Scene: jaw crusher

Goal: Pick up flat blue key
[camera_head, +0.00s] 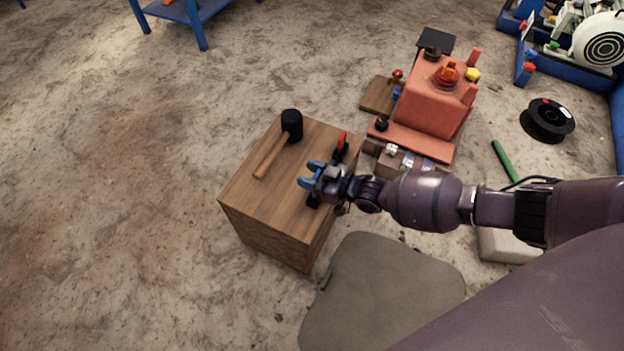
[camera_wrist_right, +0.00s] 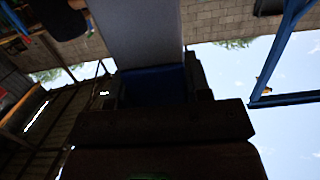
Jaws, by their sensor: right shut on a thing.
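The flat blue key (camera_head: 310,182) is at the tip of my right gripper (camera_head: 322,180), over the right part of the wooden block's top. The gripper is shut on it and hides part of it. In the right wrist view, a dark blue surface (camera_wrist_right: 155,85) sits between the dark jaws; this view is dim, so its outline is unclear. I cannot tell from these views how far the key is above the wood. My left gripper is not in view.
The wooden block (camera_head: 245,195) bears a black-headed mallet (camera_head: 291,124) and a red-handled tool (camera_head: 341,143). The orange jaw crusher (camera_head: 432,105) stands behind right. A black spool (camera_head: 547,120) and a green rod (camera_head: 504,161) lie on the floor. The floor at left is clear.

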